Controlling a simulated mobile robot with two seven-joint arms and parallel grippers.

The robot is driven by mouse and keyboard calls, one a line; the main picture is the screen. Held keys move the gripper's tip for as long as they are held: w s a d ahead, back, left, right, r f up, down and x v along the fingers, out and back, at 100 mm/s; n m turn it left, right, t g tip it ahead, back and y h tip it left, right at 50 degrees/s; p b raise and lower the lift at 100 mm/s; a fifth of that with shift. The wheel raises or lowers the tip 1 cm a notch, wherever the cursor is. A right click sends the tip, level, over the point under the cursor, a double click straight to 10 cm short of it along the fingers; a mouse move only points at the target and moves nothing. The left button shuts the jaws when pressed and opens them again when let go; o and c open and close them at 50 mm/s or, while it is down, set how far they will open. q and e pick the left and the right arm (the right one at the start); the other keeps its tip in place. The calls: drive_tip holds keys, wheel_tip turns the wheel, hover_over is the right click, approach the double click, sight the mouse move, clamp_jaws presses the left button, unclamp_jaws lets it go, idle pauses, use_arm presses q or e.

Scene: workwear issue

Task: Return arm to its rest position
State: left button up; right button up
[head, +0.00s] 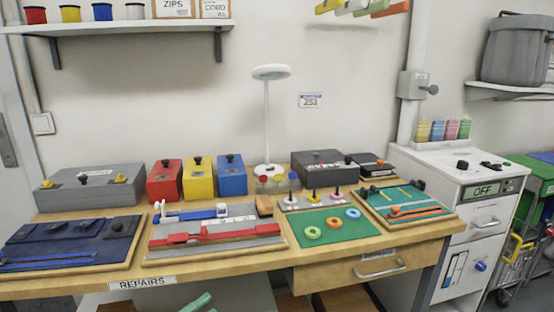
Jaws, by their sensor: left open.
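Only a small part of my left gripper (196,302) shows, as teal finger pieces at the bottom edge of the head view. It is open, below the front edge of the workbench (215,268), and no held thing shows at it. The rest of the left arm is cut off by the frame. My right gripper is not in view.
Boards with tools and parts cover the bench, including a blue board (75,240) and a green mat (315,237). Behind them stand red (164,181), yellow (197,180) and blue (231,178) boxes and a lamp (267,120). A white cabinet (470,215) stands right.

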use_arm(q)
drive_tip(key=s+d+f+n+g+y, duration=0.2)
drive_tip(key=s+f+n+g+y, duration=0.3)
drive_tip(key=s+f+n+y, duration=1.2)
drive_tip(key=s+a+r+n+h+p, duration=0.3)
drive_tip(key=s+r+n+h+p, duration=0.2)
drive_tip(key=p, duration=1.1)
wheel_tip(320, 180, up, 3)
drive_tip(key=s+n, duration=0.1)
drive_tip(key=n, duration=0.2)
drive_tip(key=shift+s+n, duration=0.15)
drive_tip(key=shift+n, duration=0.15)
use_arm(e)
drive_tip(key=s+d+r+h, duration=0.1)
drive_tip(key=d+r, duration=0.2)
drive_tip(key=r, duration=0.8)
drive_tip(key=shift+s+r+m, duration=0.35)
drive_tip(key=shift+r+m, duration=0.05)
use_arm(q)
drive_tip(key=shift+f, duration=0.15)
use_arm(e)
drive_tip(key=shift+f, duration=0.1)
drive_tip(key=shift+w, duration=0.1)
